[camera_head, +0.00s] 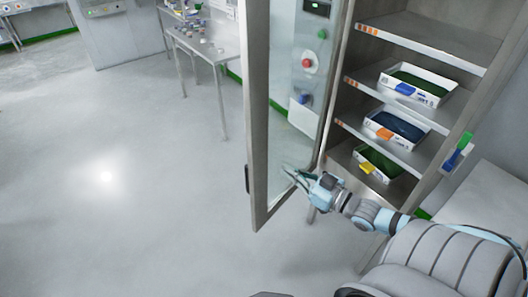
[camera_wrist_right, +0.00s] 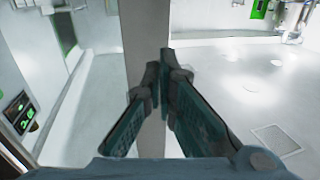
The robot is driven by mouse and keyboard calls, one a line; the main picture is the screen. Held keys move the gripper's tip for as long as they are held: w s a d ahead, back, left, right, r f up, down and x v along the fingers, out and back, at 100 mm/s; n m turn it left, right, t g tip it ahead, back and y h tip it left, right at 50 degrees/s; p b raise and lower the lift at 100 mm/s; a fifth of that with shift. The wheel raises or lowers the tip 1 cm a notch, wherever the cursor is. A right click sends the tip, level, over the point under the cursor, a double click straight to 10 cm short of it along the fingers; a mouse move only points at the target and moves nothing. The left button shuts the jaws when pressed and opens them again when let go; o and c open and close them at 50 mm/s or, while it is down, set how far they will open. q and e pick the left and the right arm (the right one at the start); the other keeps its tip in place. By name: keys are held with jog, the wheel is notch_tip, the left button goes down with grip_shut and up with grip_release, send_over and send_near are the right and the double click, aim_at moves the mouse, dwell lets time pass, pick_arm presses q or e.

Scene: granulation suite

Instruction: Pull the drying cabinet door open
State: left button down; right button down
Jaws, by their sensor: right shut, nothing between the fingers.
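The drying cabinet (camera_head: 405,115) stands at the right of the head view, its shelves in plain sight. Its glass door (camera_head: 257,110), with a grey metal frame, stands swung well out from the cabinet. A dark handle piece (camera_head: 247,179) shows on the door's outer edge. My right gripper (camera_head: 288,170) is on the inner side of the door, in front of the lower glass. In the right wrist view its fingers (camera_wrist_right: 161,72) are shut and empty, pointing at the grey door frame (camera_wrist_right: 147,28). Whether they touch the door I cannot tell. My left gripper is out of view.
Several white trays (camera_head: 398,128) with coloured labels sit on the cabinet shelves. A metal table (camera_head: 215,45) with small items stands behind the door. The floor (camera_head: 120,150) left of the door is clear. A pale surface (camera_head: 490,195) lies right of the cabinet.

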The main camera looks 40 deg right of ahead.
jog(key=b, duration=0.2)
send_near(256, 151)
jog(key=d+x, duration=0.1)
jog(key=x, duration=0.2)
jog(key=shift+w+a+f+b, duration=0.15)
jog(key=shift+w+a+b, duration=0.25)
jog(key=shift+w+b, duration=0.15)
jog(key=shift+w+a+f+b, duration=0.2)
jog(key=shift+w+a+b, duration=0.2)
jog(key=shift+w+b, duration=0.1)
jog(key=shift+w+r+p, duration=0.35)
jog(key=shift+r+p, duration=0.05)
jog(key=shift+p, duration=0.1)
jog(key=shift+w+a, duration=0.2)
jog(key=shift+w, duration=0.35)
